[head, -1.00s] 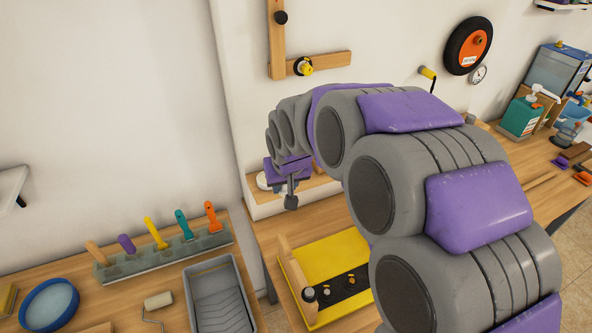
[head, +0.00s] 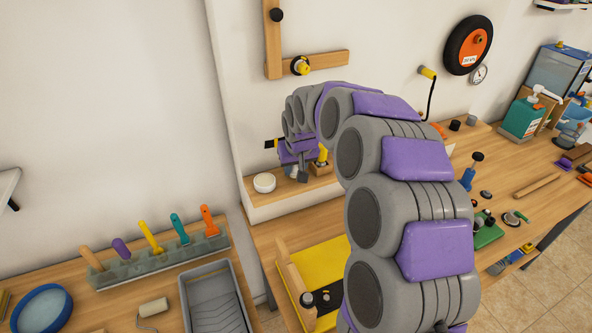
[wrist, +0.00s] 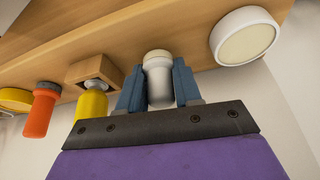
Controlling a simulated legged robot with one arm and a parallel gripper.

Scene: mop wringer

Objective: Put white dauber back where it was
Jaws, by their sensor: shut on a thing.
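The white dauber (wrist: 158,82) is between the two blue-grey fingers of my gripper (wrist: 159,88) in the wrist view, and the gripper is shut on it. Its rounded end overlaps the wooden shelf (wrist: 130,35), and I cannot tell whether it touches. A wooden block (wrist: 95,70) with a square opening stands beside it, with a yellow dauber (wrist: 90,104) next to the block. An orange dauber (wrist: 40,108) is further left. In the head view my gripper (head: 302,176) is over the wall shelf, and the white dauber is mostly hidden there.
A round white tin (head: 264,183) sits on the shelf to the left of my gripper and shows at the right of the wrist view (wrist: 245,38). A wooden bracket (head: 325,60) is on the wall above.

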